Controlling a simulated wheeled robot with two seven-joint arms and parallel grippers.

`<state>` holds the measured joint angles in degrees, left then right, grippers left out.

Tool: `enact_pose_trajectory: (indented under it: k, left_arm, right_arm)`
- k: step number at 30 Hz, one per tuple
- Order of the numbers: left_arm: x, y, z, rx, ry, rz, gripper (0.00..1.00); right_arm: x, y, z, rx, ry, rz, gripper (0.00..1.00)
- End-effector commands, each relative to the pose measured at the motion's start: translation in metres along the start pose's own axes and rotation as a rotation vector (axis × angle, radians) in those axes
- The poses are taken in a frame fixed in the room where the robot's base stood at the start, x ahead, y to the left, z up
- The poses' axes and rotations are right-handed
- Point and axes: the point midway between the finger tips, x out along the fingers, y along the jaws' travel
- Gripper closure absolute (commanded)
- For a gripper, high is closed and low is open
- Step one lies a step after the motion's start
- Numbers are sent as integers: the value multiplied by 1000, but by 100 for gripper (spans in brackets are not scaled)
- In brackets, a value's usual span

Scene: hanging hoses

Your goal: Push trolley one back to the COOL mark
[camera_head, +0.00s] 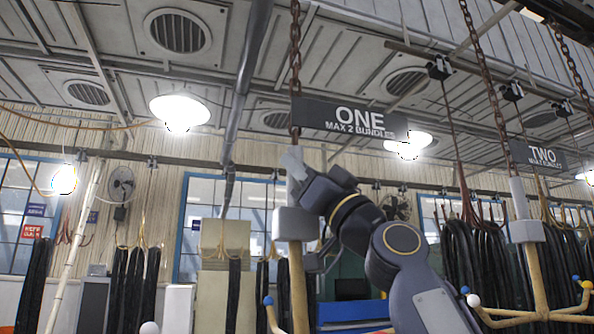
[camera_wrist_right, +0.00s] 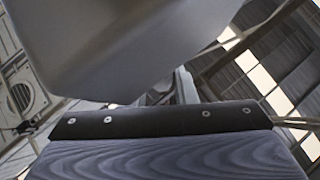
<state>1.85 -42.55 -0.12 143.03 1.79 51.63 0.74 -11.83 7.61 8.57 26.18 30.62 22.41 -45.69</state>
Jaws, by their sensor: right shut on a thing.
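Trolley one hangs on a rusty chain beneath the dark sign reading ONE (camera_head: 350,118). Its pale grey block (camera_head: 295,224) sits on a yellowish post, with arms tipped by coloured balls at the bottom. My right gripper (camera_head: 299,180) is at the light grey upright part just above this block, shut on it; my wrist partly hides the hold. In the right wrist view a large grey surface (camera_wrist_right: 130,45) fills the top, close to the dark strip of my gripper. No COOL mark can be made out. My left gripper is not in view.
Trolley two (camera_head: 527,230) hangs to the right under its TWO sign (camera_head: 545,157). Black hose bundles (camera_head: 485,255) hang between the two trolleys, and more hang at the left (camera_head: 135,285). A grey pipe (camera_head: 240,100) runs down left of trolley one.

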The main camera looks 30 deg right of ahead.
Motion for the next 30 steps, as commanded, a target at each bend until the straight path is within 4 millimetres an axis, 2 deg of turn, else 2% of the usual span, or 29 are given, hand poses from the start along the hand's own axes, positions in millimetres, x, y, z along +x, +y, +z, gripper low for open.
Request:
enact_pose_trajectory:
  k: [6,7,11,20,23,30]
  left_arm:
    - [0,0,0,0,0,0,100]
    - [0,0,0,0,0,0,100]
    - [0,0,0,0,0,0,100]
    - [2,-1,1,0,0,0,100]
    - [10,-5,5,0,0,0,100]
    - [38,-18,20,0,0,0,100]
  right_arm:
    - [1,-1,1,1,-2,-2,100]
    - [1,-1,1,1,-2,-2,71]
    - [1,0,1,1,-1,-1,54]
    - [-2,0,1,0,0,0,53]
    - [-14,0,3,0,1,0,53]
    - [-57,0,4,0,1,1,53]
